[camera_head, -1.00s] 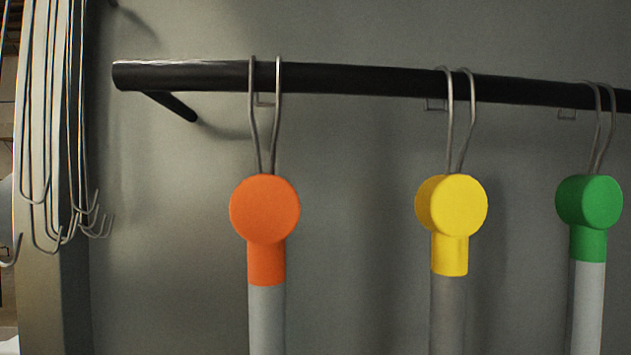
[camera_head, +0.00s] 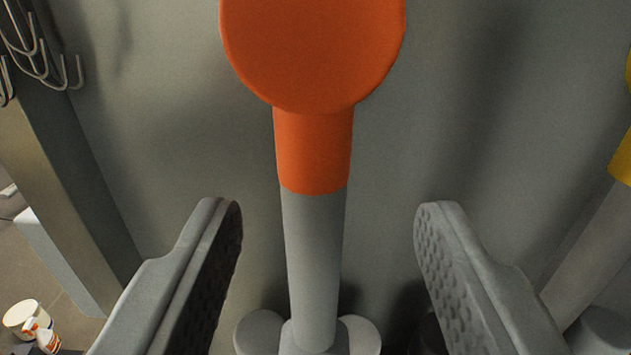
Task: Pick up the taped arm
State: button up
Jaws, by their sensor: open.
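An arm with a round orange head and an orange collar (camera_head: 313,150) hangs upright in the middle of the view. Its grey tube (camera_head: 314,255) runs down to a wider grey end at the bottom. The top of the orange head is cut off by the frame. My gripper (camera_head: 328,215) is open, with one grey padded finger on each side of the grey tube. There is a gap between each finger and the tube, and neither finger seems to touch it. I cannot tell how far the tube lies beyond the fingertips.
A yellow-capped arm (camera_head: 622,160) is partly in view at the right edge, near my right finger. A grey wall (camera_head: 480,110) stands behind. Small containers (camera_head: 30,322) sit at the lower left.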

aim_at(312, 175)
jog(key=shift+w+a+r, duration=0.1)
jog(key=shift+w+a, duration=0.05)
jog(key=shift+w, duration=1.45)
jog(key=shift+w+a+r, duration=0.1)
jog(key=shift+w+a, duration=0.05)
jog(key=shift+w, duration=1.45)
jog(key=shift+c, duration=0.2)
grip_shut()
